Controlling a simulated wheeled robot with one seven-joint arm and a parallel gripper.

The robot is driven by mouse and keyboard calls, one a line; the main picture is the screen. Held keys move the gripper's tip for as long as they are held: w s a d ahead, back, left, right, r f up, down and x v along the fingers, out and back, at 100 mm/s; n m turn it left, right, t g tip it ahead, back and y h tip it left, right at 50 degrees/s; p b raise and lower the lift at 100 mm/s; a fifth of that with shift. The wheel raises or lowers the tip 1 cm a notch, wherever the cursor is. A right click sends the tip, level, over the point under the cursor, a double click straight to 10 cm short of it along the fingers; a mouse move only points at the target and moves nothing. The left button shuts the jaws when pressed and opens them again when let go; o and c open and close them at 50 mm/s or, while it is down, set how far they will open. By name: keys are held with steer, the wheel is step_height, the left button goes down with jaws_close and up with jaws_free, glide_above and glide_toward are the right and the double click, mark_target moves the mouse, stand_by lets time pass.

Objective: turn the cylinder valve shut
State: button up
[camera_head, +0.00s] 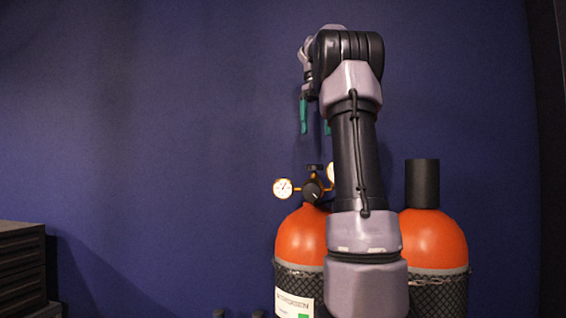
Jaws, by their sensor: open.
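An orange gas cylinder (300,238) stands upright, wrapped in dark netting, with a white label partly hidden by my arm. On its top sits a brass fitting with a round white gauge (283,188) on the left and a second gauge partly hidden by my arm. A dark knob (312,191) faces me, and a black valve handwheel (314,167) shows at the top of the fitting. My gripper (315,121) hangs above the handwheel with its teal fingers pointing down, apart and empty. It does not appear to touch the valve.
A second orange cylinder (434,241) with a black cap (422,183) stands at the right, behind my arm. A dark drawer-like unit (22,268) is at the lower left. A plain blue wall (150,120) is behind; the space left of the valve looks clear.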

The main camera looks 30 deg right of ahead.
mark_target(314, 169)
steer(key=f, duration=0.3)
steer(key=w+f, duration=0.1)
steer(key=f, duration=0.6)
steer(key=shift+w+f, duration=0.15)
steer(key=shift+f, duration=0.05)
steer(key=c, duration=1.4)
